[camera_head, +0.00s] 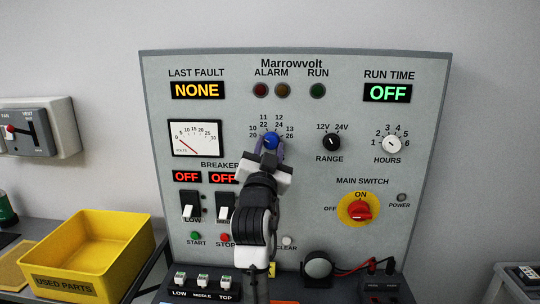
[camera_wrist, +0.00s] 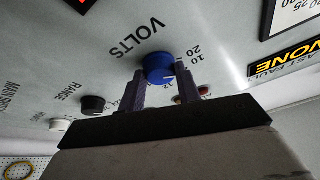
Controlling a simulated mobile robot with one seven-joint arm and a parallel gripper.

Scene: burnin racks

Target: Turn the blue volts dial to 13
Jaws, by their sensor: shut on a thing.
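The blue volts dial (camera_head: 271,141) is on the grey Marrowvolt panel (camera_head: 350,255), within a scale marked 10 to 13 and 20 to 26. My gripper (camera_head: 268,155) comes from below, its fingers on either side of the dial. In the wrist view the blue dial (camera_wrist: 159,68) sits between my two purple fingers (camera_wrist: 160,80), which are shut on it. VOLTS and the numbers 10 and 20 show beside it. The dial's pointer is too small to read surely. My gripper hides the area below the dial.
The black range dial (camera_head: 331,142) and white hours dial (camera_head: 392,144) are to the right. The red main switch (camera_head: 360,211) is lower right. Breaker switches (camera_head: 190,206) are lower left, partly behind my arm. A yellow used-parts bin (camera_head: 95,250) stands at left.

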